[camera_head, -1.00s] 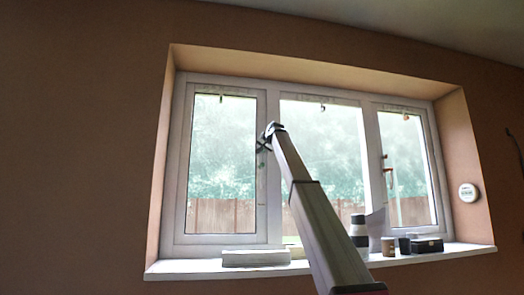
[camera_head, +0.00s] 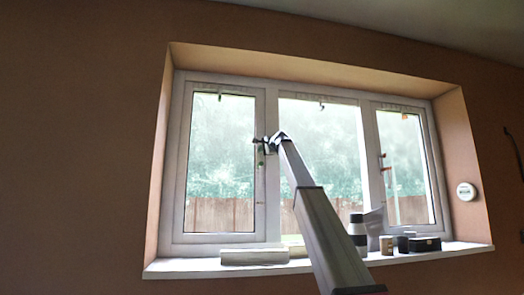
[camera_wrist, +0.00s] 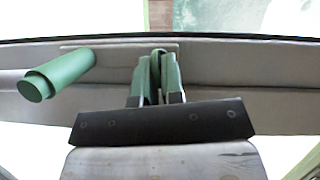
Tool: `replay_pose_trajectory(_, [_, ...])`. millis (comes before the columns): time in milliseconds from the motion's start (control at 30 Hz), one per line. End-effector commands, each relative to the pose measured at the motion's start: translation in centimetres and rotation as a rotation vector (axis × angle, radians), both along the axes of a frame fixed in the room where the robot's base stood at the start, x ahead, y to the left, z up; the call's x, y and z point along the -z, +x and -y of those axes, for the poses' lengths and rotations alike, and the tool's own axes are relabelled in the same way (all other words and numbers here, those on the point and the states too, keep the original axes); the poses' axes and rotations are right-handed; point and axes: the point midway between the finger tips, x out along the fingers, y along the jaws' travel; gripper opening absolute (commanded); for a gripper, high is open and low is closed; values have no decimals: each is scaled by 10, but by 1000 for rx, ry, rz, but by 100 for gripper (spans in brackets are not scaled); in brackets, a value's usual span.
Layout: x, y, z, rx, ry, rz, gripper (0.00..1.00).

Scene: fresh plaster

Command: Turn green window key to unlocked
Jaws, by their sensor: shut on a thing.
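The green window key (camera_wrist: 155,66) shows in the wrist view as a rounded green piece on the pale window frame. My gripper (camera_wrist: 157,72) is shut on it, one finger on each side. The fingers hide much of the key, and its exact angle is hard to tell. A thick green cylinder (camera_wrist: 62,73) sticks out from the frame to the left of the fingers, apart from them. In the head view my gripper (camera_head: 262,144) is at the right upright of the left window sash (camera_head: 177,180), where the key is too small to make out.
The white sill (camera_head: 190,268) holds a pale flat block (camera_head: 255,257) at left. Right of my arm stand a black-and-white cylinder (camera_head: 358,235), a brown pot (camera_head: 386,245) and a black box (camera_head: 424,244). A round white device (camera_head: 467,192) is on the right reveal.

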Motion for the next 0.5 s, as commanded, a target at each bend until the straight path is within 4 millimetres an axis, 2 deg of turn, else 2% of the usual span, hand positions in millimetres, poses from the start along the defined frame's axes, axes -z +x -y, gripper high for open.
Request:
replay_pose_trajectory(200, [2,0,1,1,102,-29,0])
replay_pose_trajectory(500, [2,0,0,1,158,-45,0])
